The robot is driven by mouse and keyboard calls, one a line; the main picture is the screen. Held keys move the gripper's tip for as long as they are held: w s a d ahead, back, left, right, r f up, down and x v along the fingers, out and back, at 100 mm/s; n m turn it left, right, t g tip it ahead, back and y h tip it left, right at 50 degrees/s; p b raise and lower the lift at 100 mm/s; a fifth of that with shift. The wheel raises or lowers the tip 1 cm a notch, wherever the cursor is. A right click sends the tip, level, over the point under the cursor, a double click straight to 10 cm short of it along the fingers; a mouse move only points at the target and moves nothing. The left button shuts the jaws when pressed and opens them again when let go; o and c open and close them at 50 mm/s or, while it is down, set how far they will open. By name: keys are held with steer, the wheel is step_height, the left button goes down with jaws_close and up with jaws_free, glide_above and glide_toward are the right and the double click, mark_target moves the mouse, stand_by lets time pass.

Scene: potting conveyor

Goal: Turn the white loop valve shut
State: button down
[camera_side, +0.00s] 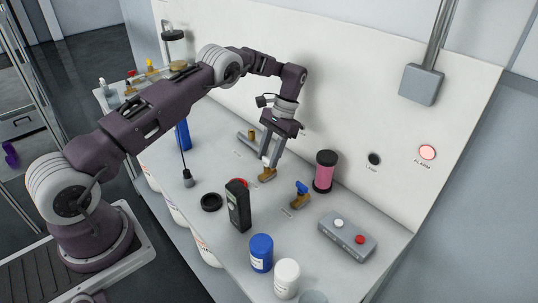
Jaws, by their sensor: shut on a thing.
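The white loop valve (267,175) has a brass body on the grey bench top. Its handle is mostly hidden between the fingers, with only a little white showing there. My gripper (267,161) points down from above, shut on this handle. How far the handle is turned cannot be made out. A second valve (300,196) with a blue handle and brass body stands to the right and nearer the camera, apart from my gripper.
A pink cylinder with black ends (325,172) stands right of the gripper. A black handheld device (238,206) stands in front. Blue (261,253) and white (287,279) jars and a grey button box (346,237) are near the front. The alarm light (427,152) glows pale red.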

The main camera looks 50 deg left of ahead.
stand_by(0.4)
steer(key=c, duration=0.9)
jaws_free()
step_height(320, 180, up, 10)
steer(key=w, duration=0.1)
steer(key=shift+w, duration=0.1)
